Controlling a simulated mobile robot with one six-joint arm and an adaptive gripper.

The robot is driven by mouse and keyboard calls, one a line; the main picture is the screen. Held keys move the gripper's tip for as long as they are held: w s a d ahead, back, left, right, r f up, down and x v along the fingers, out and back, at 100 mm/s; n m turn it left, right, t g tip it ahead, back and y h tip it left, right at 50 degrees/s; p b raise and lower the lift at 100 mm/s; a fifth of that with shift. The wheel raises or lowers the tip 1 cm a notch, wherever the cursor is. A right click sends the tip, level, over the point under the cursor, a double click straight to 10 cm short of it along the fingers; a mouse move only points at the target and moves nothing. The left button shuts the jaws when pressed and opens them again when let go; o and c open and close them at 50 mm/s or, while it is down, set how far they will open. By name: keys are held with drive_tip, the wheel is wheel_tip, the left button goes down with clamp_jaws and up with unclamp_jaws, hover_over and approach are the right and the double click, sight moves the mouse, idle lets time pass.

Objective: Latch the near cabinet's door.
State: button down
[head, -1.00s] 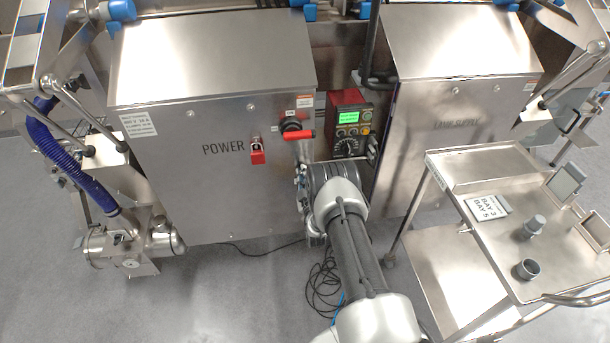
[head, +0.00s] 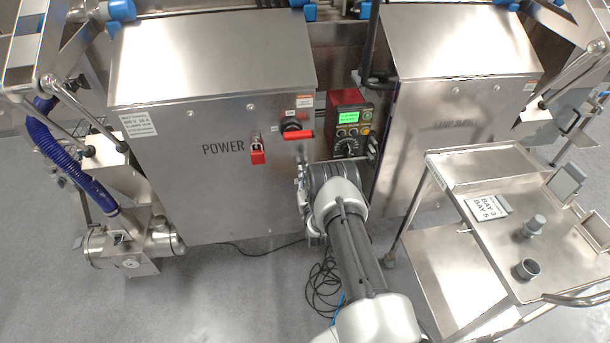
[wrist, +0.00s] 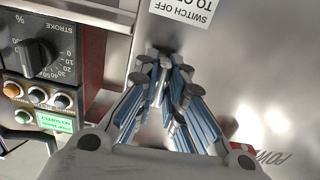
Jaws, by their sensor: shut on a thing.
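The near cabinet's door (head: 215,195) is a steel panel marked POWER, under a sloped steel top in the head view. It looks flush, but its right edge is partly hidden by my arm. A black rotary switch with a red handle (head: 299,134) sits at its upper right, the handle level. A red padlock (head: 258,156) hangs left of it. My gripper (wrist: 168,62) is at the door's right side, below the switch. Its fingers are closed together on a small dark part, probably the latch, mostly hidden by the fingertips. In the head view my wrist covers most of the gripper.
A red control box (head: 348,118) with a lit green screen stands right of the door, close to my wrist. A second cabinet (head: 445,115) is beyond it. A steel trolley (head: 485,157) with cups stands at the right. Black cable (head: 322,285) lies on the floor.

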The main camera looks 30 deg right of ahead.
drive_tip(key=shift+m, duration=0.3)
idle(0.4)
drive_tip(key=c, duration=1.7)
unclamp_jaws()
drive_tip(key=shift+o, duration=0.2)
drive_tip(key=shift+s, duration=0.15)
drive_tip(key=v, duration=1.1)
drive_tip(key=shift+s, duration=0.35)
drive_tip(key=shift+a, duration=0.2)
